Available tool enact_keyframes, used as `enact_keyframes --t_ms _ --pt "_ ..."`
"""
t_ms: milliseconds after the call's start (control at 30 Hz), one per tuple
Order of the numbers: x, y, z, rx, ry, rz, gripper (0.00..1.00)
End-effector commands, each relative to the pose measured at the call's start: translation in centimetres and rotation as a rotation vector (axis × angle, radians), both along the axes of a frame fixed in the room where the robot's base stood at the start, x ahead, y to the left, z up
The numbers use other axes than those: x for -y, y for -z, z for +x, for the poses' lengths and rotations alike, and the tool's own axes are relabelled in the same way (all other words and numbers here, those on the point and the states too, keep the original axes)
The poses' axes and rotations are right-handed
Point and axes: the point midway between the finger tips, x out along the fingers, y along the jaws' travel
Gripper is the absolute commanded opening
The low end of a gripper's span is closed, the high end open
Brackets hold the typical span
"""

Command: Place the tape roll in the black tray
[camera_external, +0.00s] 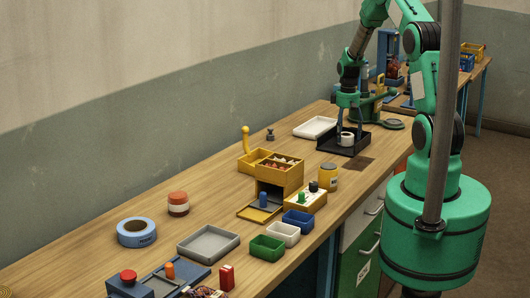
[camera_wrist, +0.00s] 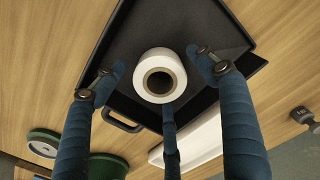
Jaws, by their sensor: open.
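A white roll with a dark core, which looks like the tape roll (camera_external: 347,139), lies inside the black tray (camera_external: 336,147). In the wrist view the white roll (camera_wrist: 160,75) sits on the floor of the black tray (camera_wrist: 125,35), hole toward the camera. My gripper (camera_external: 348,125) is over the tray, just above the roll. In the wrist view its blue fingers (camera_wrist: 158,72) are spread around the roll, open, with gaps at the left and right. I cannot tell whether the third finger touches it. A blue ring-shaped roll (camera_external: 137,232) lies on the table at the near left.
A white tray (camera_external: 315,128) stands left of the black tray. A yellow box (camera_external: 278,170), a yellow can (camera_external: 328,177) and small bins (camera_external: 283,234) stand nearer. A grey tray (camera_external: 208,243) is at the front. Bare wood lies along the table's back.

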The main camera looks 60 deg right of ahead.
Motion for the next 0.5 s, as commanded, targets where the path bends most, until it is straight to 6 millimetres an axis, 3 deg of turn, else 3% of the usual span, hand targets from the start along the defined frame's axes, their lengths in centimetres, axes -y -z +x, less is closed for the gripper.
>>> enact_keyframes --t_ms 500 --pt "0.0 -8.0 0.1 0.002 0.0 -0.001 0.72"
